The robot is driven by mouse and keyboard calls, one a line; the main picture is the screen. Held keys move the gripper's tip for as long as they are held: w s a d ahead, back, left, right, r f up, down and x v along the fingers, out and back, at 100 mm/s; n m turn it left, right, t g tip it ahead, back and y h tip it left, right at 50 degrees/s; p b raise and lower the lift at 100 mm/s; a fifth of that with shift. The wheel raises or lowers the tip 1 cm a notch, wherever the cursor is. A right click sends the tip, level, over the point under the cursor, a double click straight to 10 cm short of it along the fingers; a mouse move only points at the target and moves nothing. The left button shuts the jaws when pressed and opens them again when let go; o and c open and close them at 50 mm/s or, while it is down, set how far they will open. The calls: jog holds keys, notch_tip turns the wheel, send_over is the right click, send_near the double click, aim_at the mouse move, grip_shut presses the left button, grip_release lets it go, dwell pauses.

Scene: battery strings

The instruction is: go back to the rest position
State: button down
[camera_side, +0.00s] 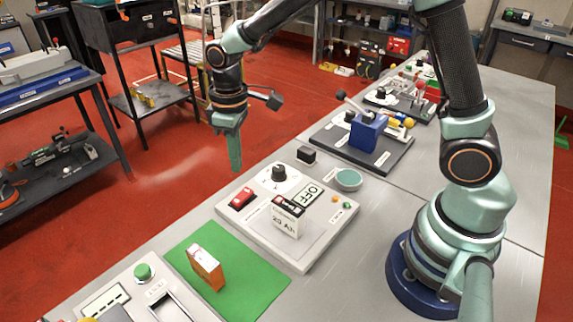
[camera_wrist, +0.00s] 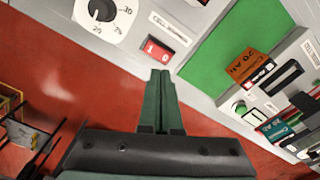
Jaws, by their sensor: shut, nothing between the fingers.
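My gripper (camera_side: 234,150) is shut and empty, pointing down beyond the far-left edge of the grey bench, over the red floor. In the wrist view its closed fingers (camera_wrist: 160,100) point toward the bench edge near a red rocker switch. The white panel (camera_side: 316,254) on the bench carries a black knob (camera_side: 279,172), the red switch (camera_side: 242,198), an OFF label and a white battery block (camera_side: 288,217) standing on it. An orange battery block (camera_side: 206,268) with a pale top stands on the green mat (camera_side: 256,279); it also shows in the wrist view (camera_wrist: 243,65).
A small teal bowl (camera_side: 348,179) and a black block (camera_side: 306,155) are near the panel's back edge. A dark board with a blue box (camera_side: 367,134) and lever lies farther back. A green-button panel (camera_side: 143,272) is at the front. Open floor surrounds my gripper.

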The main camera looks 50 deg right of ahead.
jog(key=s+d+r+m+t, duration=0.5)
jog(key=s+d+r, duration=0.5)
jog(key=s+r, duration=0.2)
jog(key=shift+d+r+m, duration=0.25)
jog(key=shift+r+m, duration=0.15)
